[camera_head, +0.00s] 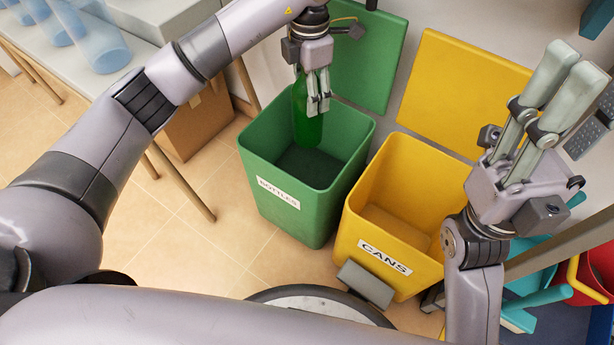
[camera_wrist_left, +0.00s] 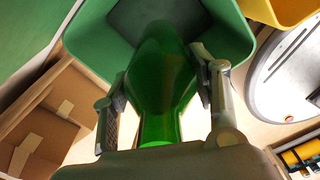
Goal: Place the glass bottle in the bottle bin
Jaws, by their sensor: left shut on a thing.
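A green glass bottle (camera_head: 307,125) hangs upright in my left gripper (camera_head: 318,108), which is shut on it. The bottle is over the open green bin (camera_head: 251,170) labelled BOTTLES, its lower part inside the opening. In the left wrist view the bottle (camera_wrist_left: 163,75) sits between the two fingers of my left gripper (camera_wrist_left: 165,95), with the green bin (camera_wrist_left: 232,35) beyond it. My right gripper (camera_head: 548,95) is raised at the right, its fingers pointing up and apart, with nothing between them.
The yellow CANS bin (camera_head: 350,228) stands right beside the green bin, its yellow lid (camera_head: 460,90) open behind. A cardboard box (camera_head: 200,125) and a table with clear blue bottles (camera_head: 98,45) are at the left. A red bin (camera_head: 597,275) is at the lower right.

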